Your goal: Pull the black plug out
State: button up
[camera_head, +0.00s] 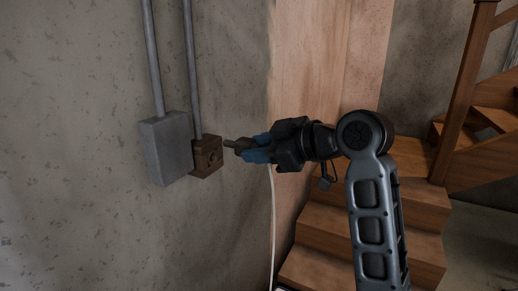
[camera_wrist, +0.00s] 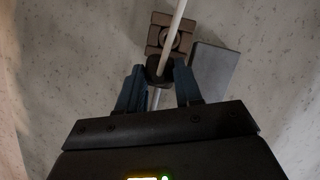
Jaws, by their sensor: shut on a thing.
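The black plug (camera_head: 241,145) is held between the blue fingertips of my gripper (camera_head: 254,149). In the wrist view the dark plug (camera_wrist: 157,71) sits between the two fingers of my gripper (camera_wrist: 160,69), which are shut on it. The brown socket box (camera_head: 207,156) is on the wall to the left of the plug, its round hole visible. The socket (camera_wrist: 170,40) also shows beyond the plug in the wrist view. The plug's body stands off the socket, its narrow front end pointing toward it. A thin gap seems to show between them.
A grey box (camera_head: 165,148) is beside the socket, with two pipes running up the wall. A white cable (camera_head: 273,225) hangs below my gripper and crosses the wrist view. Wooden stairs (camera_head: 330,245) stand at the right. The space before the wall at left is clear.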

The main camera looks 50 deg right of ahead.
notch_tip(320, 180, up, 3)
jog(key=p, duration=0.2)
jog(key=shift+r+p, duration=0.2)
jog(key=shift+p, duration=0.15)
